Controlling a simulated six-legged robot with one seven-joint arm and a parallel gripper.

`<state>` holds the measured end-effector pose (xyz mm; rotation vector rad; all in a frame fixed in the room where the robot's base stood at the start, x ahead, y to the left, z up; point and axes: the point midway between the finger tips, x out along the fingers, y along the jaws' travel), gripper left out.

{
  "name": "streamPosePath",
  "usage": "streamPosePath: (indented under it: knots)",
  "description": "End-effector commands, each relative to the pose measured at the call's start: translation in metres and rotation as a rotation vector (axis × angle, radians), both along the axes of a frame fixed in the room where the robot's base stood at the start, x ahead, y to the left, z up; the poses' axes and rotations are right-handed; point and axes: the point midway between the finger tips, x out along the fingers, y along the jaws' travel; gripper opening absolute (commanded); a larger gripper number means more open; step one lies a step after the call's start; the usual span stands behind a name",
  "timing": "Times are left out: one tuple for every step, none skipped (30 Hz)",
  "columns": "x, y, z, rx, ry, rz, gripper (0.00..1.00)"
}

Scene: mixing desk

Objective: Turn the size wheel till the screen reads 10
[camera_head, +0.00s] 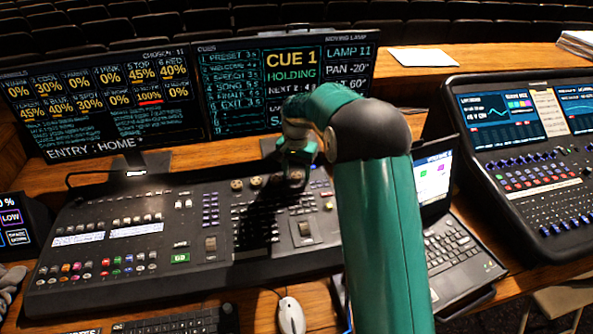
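The lighting console (150,205) lies across the desk, with a row of small round wheels (256,182) along its upper right part. I cannot tell which wheel is the size wheel, as no label is readable. The right screen (230,75) reads "CUE 1 HOLDING", "LAMP 11" and "PAN -20°". Its lower right part is behind my arm, and no size reading shows. My gripper (296,174) points down over the right end of the wheel row, at or just above a wheel. Its fingers are too small and partly covered to tell open from shut.
The left screen (100,95) reads "ENTRY : HOME". Both screens stand close behind the console. A laptop (455,245) and a sound mixer (530,160) are at the right. A white mouse (290,315) lies in front. White paper (422,57) lies on the back ledge.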

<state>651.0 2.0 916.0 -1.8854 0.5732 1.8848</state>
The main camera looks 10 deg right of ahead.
Motion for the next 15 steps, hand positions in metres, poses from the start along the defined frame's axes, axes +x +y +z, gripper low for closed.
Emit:
streamPosePath:
  knots:
    - [-0.0001,0.0001,0.0002,0.000,0.000,0.000,0.45]
    - [0.0000,0.0000,0.0002,0.000,0.000,0.000,0.39]
    - [-0.0001,0.0001,0.0002,0.000,0.000,0.000,0.32]
    - [-0.0001,0.0001,0.0003,0.000,0.000,0.000,0.26]
    - [-0.0001,0.0001,0.0003,0.000,0.000,0.000,0.20]
    - [-0.0001,0.0001,0.0003,0.000,0.000,0.000,0.12]
    - [-0.0001,0.0001,0.0003,0.000,0.000,0.000,0.08]
    - [-0.0001,0.0000,0.0003,0.000,0.000,0.000,0.08]
    - [-0.0001,0.0000,0.0004,0.000,0.000,0.000,0.08]
    - [-0.0001,0.0000,0.0004,0.000,0.000,0.001,0.08]
    - [-0.0001,0.0000,0.0004,0.000,0.000,0.003,0.08]
    - [-0.0001,0.0000,0.0004,0.000,0.000,0.006,0.08]
    - [-0.0001,0.0000,0.0005,0.000,0.000,0.009,0.08]
    - [-0.0001,0.0000,0.0005,0.000,0.000,0.014,0.08]
    - [-0.0001,-0.0001,0.0005,0.000,0.000,0.021,0.08]
